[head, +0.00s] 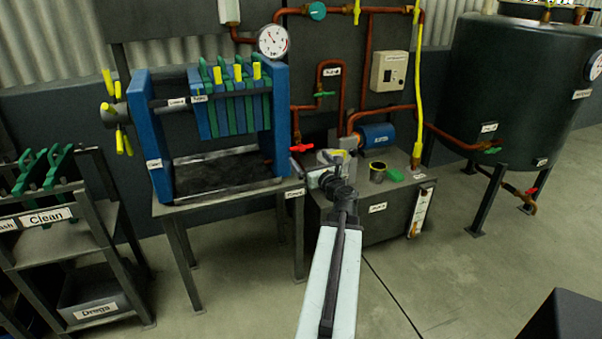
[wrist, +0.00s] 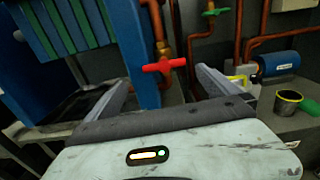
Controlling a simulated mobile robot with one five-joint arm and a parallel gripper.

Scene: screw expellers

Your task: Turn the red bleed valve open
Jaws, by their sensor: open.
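A red T-shaped valve handle (head: 302,147) sits on a copper pipe beside the right end of the blue press. In the wrist view the red handle (wrist: 165,66) lies crosswise, between the two fingers in the picture and seemingly beyond their tips. My gripper (head: 334,156) is in front of the pipework, a little right of this handle. In the wrist view my gripper (wrist: 164,77) is open with nothing between its fingers. Another red handle (head: 531,191) is low under the green tank at the right. No readable label shows which red handle is the bleed valve.
The blue press (head: 159,135) stands on a metal table left of the handle. A green valve handle (head: 324,94) is above on the pipes. A blue motor (head: 376,136), a dark cup (head: 377,172) and a green item (head: 396,175) are on the bench at right.

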